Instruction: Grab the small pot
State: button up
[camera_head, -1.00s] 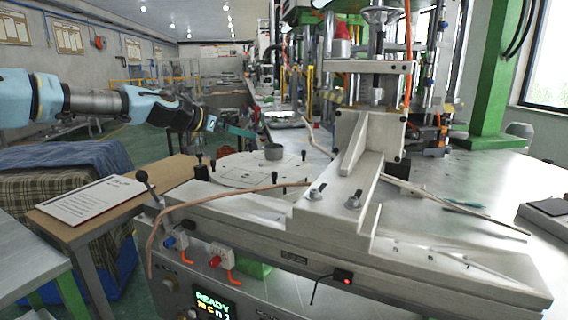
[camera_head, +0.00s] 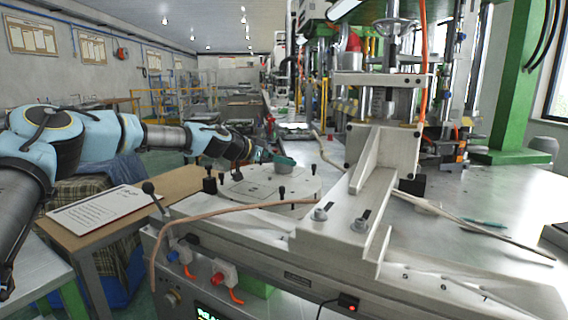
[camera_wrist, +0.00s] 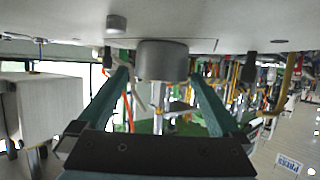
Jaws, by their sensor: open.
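The small pot (camera_wrist: 162,62) is a grey cylinder on the pale round plate (camera_head: 250,186) of the machine. In the wrist view, which looks upside down, it shows between and just beyond the fingertips. My gripper (camera_wrist: 160,80) is open, with one teal finger on each side of the pot and a visible gap to the tips. In the head view my gripper (camera_head: 282,160) reaches in from the left at the pot's height. Its teal fingers overlap the pot there, so most of the pot is hidden.
Black knobs (camera_head: 282,191) stand on the plate near the pot. A white clamp block (camera_head: 385,155) and press column rise to the right. A brown hose (camera_head: 235,209) crosses in front. A desk with a paper sheet (camera_head: 97,209) is at the left.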

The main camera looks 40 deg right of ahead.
jog(key=shift+x, duration=1)
jog(key=c, duration=1.3)
jog(key=shift+r, duration=0.15)
jog(key=shift+c, duration=0.9)
